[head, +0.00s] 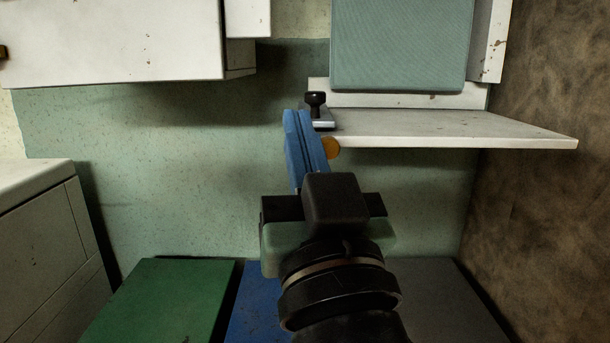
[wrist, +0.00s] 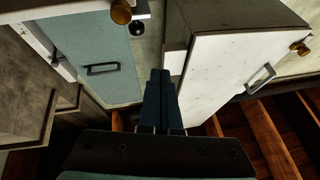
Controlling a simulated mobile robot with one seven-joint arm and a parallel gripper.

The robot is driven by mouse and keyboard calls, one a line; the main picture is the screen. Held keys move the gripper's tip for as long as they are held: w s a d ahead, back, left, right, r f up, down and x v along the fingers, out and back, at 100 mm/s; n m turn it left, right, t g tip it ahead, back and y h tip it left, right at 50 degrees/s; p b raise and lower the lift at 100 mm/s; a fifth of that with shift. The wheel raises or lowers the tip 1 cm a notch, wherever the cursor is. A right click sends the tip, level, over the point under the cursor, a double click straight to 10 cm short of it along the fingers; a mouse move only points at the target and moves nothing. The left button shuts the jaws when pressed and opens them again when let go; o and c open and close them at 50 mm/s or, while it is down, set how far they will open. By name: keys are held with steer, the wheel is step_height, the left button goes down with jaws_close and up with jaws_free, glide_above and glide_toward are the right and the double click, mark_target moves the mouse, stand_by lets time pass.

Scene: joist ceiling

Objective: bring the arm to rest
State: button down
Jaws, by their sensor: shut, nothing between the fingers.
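My gripper (head: 297,114) has blue fingers and stands raised in the middle of the head view, pointing up toward the wall. Its fingers lie together with nothing between them. In the wrist view the closed fingers (wrist: 160,76) show at the centre, with open space around their tips. In the head view the fingers overlap the left end of a white shelf (head: 450,128); I cannot tell whether they touch it. My arm hides part of the wall and floor-level surfaces below.
A black knob on a small base (head: 315,101) stands at the shelf's left end. A blue-green cabinet door (head: 400,45) is above. A white cabinet (head: 115,40) hangs upper left. A brown wall (head: 550,190) closes the right. Green (head: 165,300) and blue (head: 255,295) panels lie low.

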steer(key=s+r+m+t+h+p, duration=0.1)
steer(key=s+r+t+h+p, duration=0.2)
steer(key=r, duration=0.6)
steer(key=s+r+t+h+p, duration=0.1)
steer(key=s+r+h+p, duration=0.15)
steer(key=s+r, duration=0.45)
step_height(320, 180, up, 36)
steer(key=w+p, duration=0.2)
steer(key=p, duration=3.4)
steer(key=shift+d+r+y, duration=0.15)
steer(key=shift+y, duration=0.3)
